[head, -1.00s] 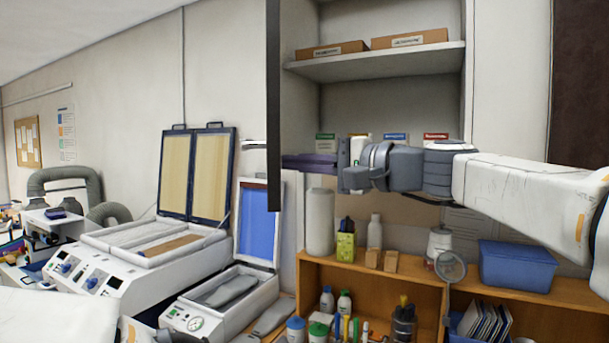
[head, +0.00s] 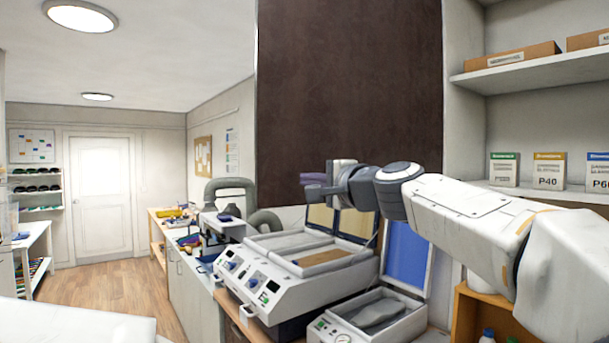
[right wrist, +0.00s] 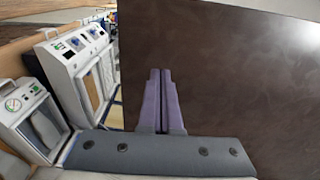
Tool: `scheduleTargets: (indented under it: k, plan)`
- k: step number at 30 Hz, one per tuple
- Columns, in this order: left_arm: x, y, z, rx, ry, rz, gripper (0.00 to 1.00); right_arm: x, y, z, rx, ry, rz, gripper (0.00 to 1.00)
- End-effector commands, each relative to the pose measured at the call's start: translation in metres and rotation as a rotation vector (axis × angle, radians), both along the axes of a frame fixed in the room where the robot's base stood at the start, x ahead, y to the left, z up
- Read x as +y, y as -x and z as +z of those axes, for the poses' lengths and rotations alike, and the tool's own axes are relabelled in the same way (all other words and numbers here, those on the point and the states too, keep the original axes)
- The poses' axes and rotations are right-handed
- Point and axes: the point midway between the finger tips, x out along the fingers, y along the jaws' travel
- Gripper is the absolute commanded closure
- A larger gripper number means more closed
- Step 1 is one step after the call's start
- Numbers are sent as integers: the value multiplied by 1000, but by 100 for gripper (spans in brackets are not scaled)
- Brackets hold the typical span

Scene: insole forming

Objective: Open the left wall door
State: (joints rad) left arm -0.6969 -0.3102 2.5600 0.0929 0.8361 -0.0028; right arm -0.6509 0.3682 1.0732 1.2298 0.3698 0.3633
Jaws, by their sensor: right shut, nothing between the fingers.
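The left wall door (head: 350,90) is a large dark brown panel, swung out to the left of the open wall cabinet (head: 463,120), its broad face showing. My right gripper (head: 312,186) is shut and empty in front of the door's lower part. In the right wrist view the shut purple fingers (right wrist: 160,82) point along the brown door face (right wrist: 225,85), which fills most of the picture. I cannot tell whether the fingertips touch the panel. No handle shows on this face. My left gripper is out of view.
Below the door stand a large white forming machine (head: 275,270) with raised lids and a smaller one (head: 345,320) with a blue lid lining. The cabinet shelf (head: 520,75) holds boxes; labelled packs (head: 548,171) stand below. Open floor (head: 100,295) lies at the left.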

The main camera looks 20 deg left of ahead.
Motion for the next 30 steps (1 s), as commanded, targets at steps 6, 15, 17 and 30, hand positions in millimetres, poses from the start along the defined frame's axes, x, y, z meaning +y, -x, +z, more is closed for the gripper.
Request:
scheduleTargets:
  k: [6, 15, 17, 30]
  plan:
    - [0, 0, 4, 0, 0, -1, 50, -1, -12, 0, 0, 0, -17, 100]
    - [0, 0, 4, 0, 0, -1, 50, -1, -12, 0, 1, -1, -18, 100]
    - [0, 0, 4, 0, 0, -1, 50, -1, -12, 0, 1, -1, -17, 100]
    - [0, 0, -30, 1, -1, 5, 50, -22, 27, -4, -2, -1, 2, 100]
